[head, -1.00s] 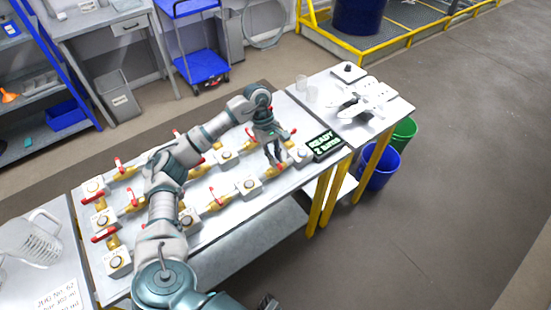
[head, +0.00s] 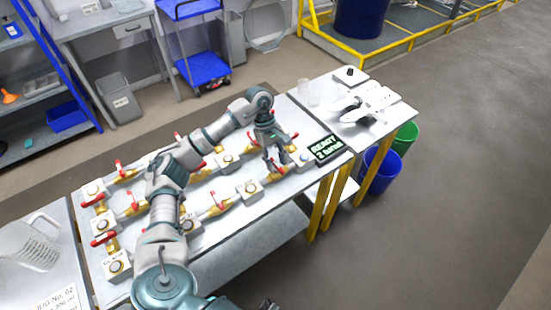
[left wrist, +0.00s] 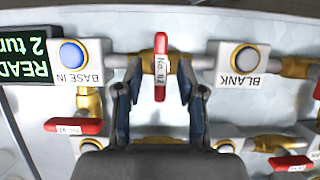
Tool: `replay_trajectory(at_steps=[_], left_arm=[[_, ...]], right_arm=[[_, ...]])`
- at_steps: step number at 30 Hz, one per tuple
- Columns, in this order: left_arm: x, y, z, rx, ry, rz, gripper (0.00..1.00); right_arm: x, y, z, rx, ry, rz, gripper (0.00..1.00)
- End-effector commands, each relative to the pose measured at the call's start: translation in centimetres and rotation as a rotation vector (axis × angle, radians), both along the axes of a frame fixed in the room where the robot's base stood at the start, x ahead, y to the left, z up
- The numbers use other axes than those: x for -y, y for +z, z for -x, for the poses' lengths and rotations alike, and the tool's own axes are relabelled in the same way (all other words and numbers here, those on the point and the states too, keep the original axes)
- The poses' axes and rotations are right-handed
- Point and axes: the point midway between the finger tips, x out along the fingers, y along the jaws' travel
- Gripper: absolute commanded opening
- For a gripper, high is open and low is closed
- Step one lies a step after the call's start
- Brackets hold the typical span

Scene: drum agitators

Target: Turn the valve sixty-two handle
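A red valve handle (left wrist: 161,66) with a white label sits on a brass pipe run between the BASE IN block (left wrist: 84,62) and the BLANK block (left wrist: 243,64). Its label is small; it seems to read No. 62. My left gripper (left wrist: 159,78) is open, with one finger on each side of this handle and a visible gap to each. In the head view the left gripper (head: 277,162) is low over the right end of the valve bench and partly hides the fittings there. My right gripper is not in view.
Another labelled red handle (left wrist: 74,126) is close to the left finger. Several more brass valves with red handles cover the bench (head: 250,215). A READY 2 turns display (head: 325,149) stands at its right end, before a side table (head: 398,108) with glassware and white items.

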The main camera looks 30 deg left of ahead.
Motion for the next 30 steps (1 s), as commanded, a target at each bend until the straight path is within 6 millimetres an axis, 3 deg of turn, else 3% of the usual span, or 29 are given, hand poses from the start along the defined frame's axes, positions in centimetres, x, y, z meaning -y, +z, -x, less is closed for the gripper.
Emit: replay_trajectory(at_steps=[5,16,22,30], left_arm=[[-0.4,1.4,-0.3,0.003,0.001,0.0,0.39],[-3.6,8.8,-1.7,0.003,0.002,0.001,0.39],[-4.4,10.5,-2.0,0.0,0.0,0.001,0.39],[-4.5,10.8,-2.1,-0.002,0.001,0.001,0.39]], right_arm=[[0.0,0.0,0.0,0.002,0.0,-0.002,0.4],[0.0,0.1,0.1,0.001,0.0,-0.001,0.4],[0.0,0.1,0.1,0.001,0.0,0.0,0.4],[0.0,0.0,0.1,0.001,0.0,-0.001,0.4]])
